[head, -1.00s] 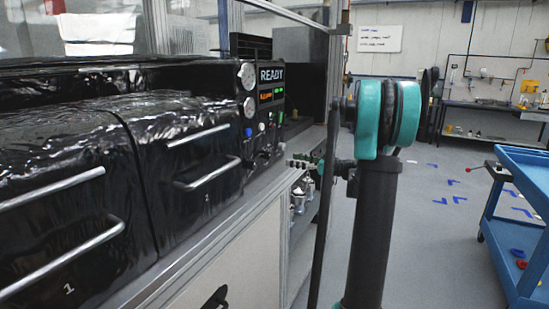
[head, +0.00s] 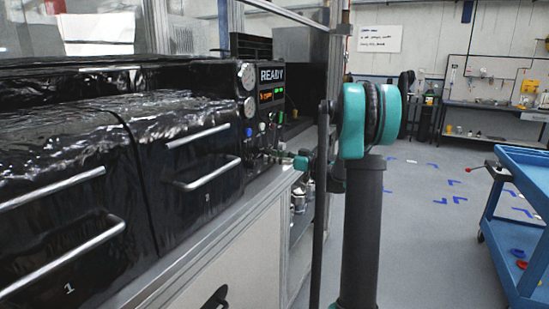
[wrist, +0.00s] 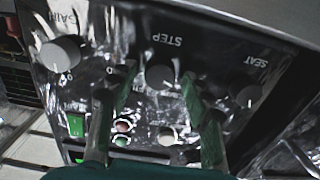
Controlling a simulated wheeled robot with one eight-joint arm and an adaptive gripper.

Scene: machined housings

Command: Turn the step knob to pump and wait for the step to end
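My gripper (wrist: 157,84) is open, with one green-padded finger on each side of this knob. Gaps show between the knob and both fingers; I cannot tell how far the tips are from the panel face. In the head view my gripper (head: 284,157) is small and sits at the lower part of the panel, hiding the knob there.
A GAIN knob (wrist: 60,53) and a SEAT knob (wrist: 249,96) flank the step knob. Another grey knob (wrist: 167,136) and small red and green buttons lie near the fingers. Drawers with bar handles (head: 198,137) stand left; a blue cart (head: 520,200) stands right.

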